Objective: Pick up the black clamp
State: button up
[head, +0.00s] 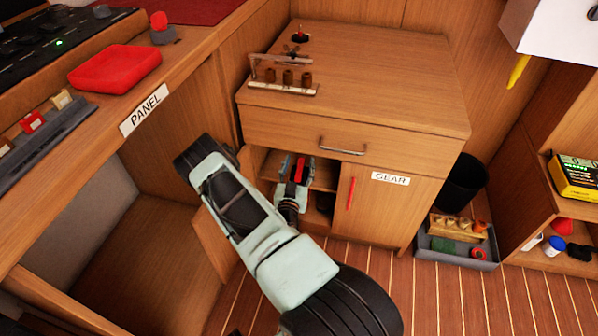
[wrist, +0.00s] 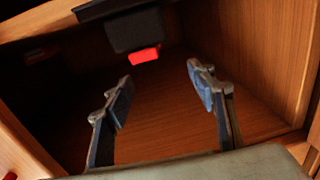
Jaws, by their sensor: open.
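My gripper (head: 297,162) reaches into the open left side of the gear cabinet (head: 375,205). In the wrist view its two blue-grey fingers (wrist: 160,75) are wide apart, with nothing between them. A black blocky thing (wrist: 134,32) with a red part (wrist: 145,56) is beyond the fingertips, at the upper middle of the wrist view. It may be the black clamp, but its shape is too dark to be sure. The gripper does not visibly touch it. In the head view my gripper and arm hide much of the cabinet's inside.
The left cabinet door (head: 214,243) stands open beside my arm. The right door with the GEAR label (head: 390,178) is shut. A drawer (head: 340,141) is above the opening. A dark bin (head: 461,183) and a grey tray (head: 455,258) stand right of the cabinet.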

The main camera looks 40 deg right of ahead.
notch_tip(320, 180, up, 6)
jog(key=shift+f, duration=0.15)
dwell(0.3)
